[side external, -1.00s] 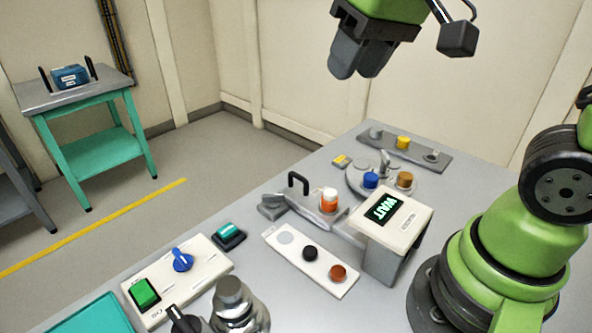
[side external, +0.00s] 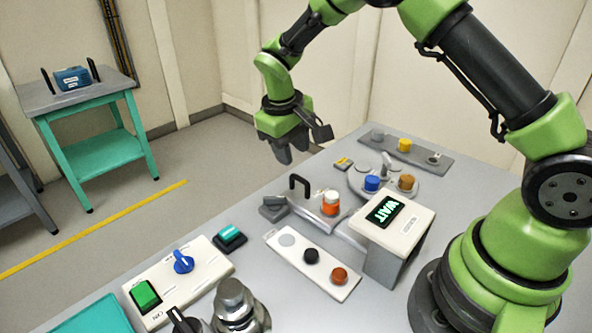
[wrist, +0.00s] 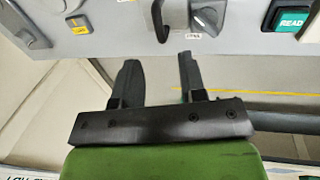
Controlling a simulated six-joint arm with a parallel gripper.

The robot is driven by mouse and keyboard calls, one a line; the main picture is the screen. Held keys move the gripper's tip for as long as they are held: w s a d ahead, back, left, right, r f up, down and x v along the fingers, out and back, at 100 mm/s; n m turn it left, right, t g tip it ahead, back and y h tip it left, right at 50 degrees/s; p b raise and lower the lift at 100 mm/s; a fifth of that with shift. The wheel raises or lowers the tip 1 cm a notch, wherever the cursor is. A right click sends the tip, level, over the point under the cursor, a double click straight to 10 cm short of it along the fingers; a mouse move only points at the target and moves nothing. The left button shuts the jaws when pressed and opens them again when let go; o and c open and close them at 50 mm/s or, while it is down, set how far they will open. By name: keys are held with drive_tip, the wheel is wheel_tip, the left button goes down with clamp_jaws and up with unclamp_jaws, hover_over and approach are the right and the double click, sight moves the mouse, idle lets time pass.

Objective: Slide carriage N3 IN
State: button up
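A grey carriage (side external: 312,211) with an upright black handle (side external: 299,184) at its left end sits on the bench in the side external view. An orange and white pot (side external: 330,203) stands on it. I cannot read an N3 label there. My gripper (side external: 284,156) hangs pointing down above and behind the handle, apart from it. In the wrist view my gripper (wrist: 158,62) is open, with nothing between its two fingers. A dark handle (wrist: 160,16) and a grey block (wrist: 207,18) show beyond the fingertips, at the top edge.
A display box (side external: 399,213) reading WAIT stands right of the carriage. A strip with round spots (side external: 313,262), a teal-topped button (side external: 229,236) and a control panel (side external: 180,277) lie in front. A holder with blue and brown pots (side external: 372,183) is behind right.

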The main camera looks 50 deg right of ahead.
sight(297, 176)
drive_tip(key=f, duration=0.3)
drive_tip(key=d+f, duration=0.1)
drive_tip(key=f, duration=0.2)
drive_tip(key=shift+d+f, duration=0.1)
clamp_jaws()
